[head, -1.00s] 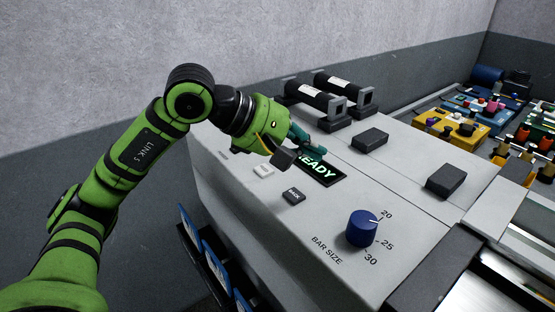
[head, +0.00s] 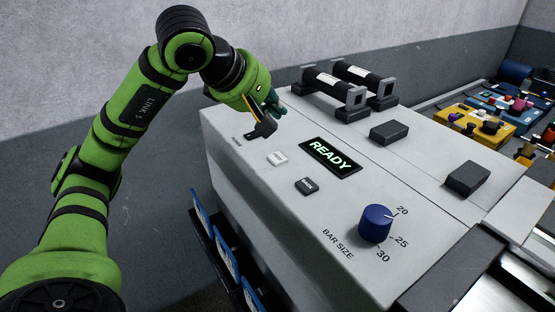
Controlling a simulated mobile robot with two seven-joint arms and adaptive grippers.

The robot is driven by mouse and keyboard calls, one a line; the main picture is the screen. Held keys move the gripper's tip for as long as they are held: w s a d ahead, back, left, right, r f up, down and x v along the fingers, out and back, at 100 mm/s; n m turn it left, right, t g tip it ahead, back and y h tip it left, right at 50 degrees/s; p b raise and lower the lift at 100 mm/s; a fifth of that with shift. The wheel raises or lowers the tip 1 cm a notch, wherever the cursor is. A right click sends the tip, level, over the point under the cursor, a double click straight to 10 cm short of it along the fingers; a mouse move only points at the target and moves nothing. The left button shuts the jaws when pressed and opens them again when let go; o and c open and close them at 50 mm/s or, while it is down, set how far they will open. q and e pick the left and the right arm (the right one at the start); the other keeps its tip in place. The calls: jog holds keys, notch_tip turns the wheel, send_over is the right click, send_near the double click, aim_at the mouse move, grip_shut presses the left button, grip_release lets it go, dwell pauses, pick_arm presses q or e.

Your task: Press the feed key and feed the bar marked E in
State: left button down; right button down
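My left gripper (head: 267,117) hangs over the far left corner of the grey machine top, beside the power marking. Its fingers are partly hidden and seen at an angle, so I cannot tell whether they are open or shut; nothing shows held in them. The white key (head: 278,158), its small lettering hard to read, lies in front of the gripper and apart from it. A dark key marked BACK (head: 307,186) is nearer. The display (head: 330,156) reads READY in green. No bar with a readable E shows. My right gripper is out of view.
A blue bar size knob (head: 376,223) points near 20. Two black cylinders (head: 325,84) with white labels rest in brackets at the back. Dark blocks (head: 390,132) stand on the top. Blue-edged cards (head: 226,252) hang on the front side. Coloured trays (head: 478,122) lie at the far right.

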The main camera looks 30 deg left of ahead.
aim_at(275, 159)
pick_arm(q)
notch_tip(275, 159, down, 7)
jog(key=b, duration=0.6)
jog(key=shift+f, duration=0.45)
dwell(0.6)
jog(key=shift+b, duration=0.3)
jog(key=shift+f+b, duration=0.3)
jog(key=shift+f, duration=0.05)
